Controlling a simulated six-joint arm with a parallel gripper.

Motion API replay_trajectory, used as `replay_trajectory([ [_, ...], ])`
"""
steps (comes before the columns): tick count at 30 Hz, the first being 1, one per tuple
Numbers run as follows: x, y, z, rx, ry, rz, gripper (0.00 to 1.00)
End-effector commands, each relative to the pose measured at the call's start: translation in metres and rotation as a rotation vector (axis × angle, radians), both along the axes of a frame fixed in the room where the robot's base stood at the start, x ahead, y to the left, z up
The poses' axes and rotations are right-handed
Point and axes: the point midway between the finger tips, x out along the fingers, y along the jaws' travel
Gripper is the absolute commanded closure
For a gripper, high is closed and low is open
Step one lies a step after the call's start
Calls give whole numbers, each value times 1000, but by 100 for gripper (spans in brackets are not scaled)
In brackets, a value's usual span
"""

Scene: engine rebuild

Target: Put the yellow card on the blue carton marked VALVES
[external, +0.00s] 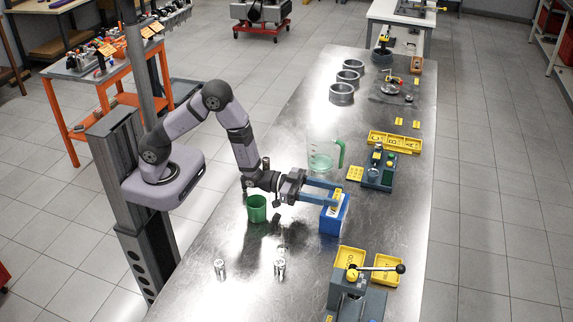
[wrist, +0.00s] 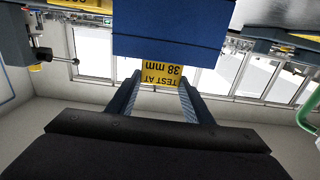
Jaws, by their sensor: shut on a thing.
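The yellow card (wrist: 161,77), printed "TEST AT 38 mm", is between my gripper's two fingers in the wrist view, its text upside down there. My gripper (external: 338,192) is shut on the card in the external view, where the card (external: 336,199) shows at the fingertips. The blue carton (external: 333,217) stands on the steel bench right below and against the fingertips. Its blue face (wrist: 168,38) fills the top middle of the wrist view, just beyond the card. I cannot read a VALVES marking. I cannot tell whether the card touches the carton.
A green cup (external: 257,208) stands left of the carton, and a clear jug (external: 321,160) with a green handle stands behind it. Yellow trays (external: 385,270) and a grey lever press (external: 352,293) are in front. Small metal cylinders (external: 279,268) stand at front left.

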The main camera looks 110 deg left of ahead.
Motion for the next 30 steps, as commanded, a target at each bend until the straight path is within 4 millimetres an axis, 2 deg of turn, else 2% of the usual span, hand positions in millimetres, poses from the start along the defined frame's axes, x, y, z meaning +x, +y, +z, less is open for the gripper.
replay_trajectory([
  [10, 0, 0, -4, 0, 0, 0, 75],
  [11, 0, 0, -4, 0, 0, 0, 52],
  [13, 0, 0, -3, 0, 0, 0, 35],
  [26, 0, 0, 2, 0, 1, 0, 35],
  [30, -12, 0, -2, 0, 2, 1, 35],
])
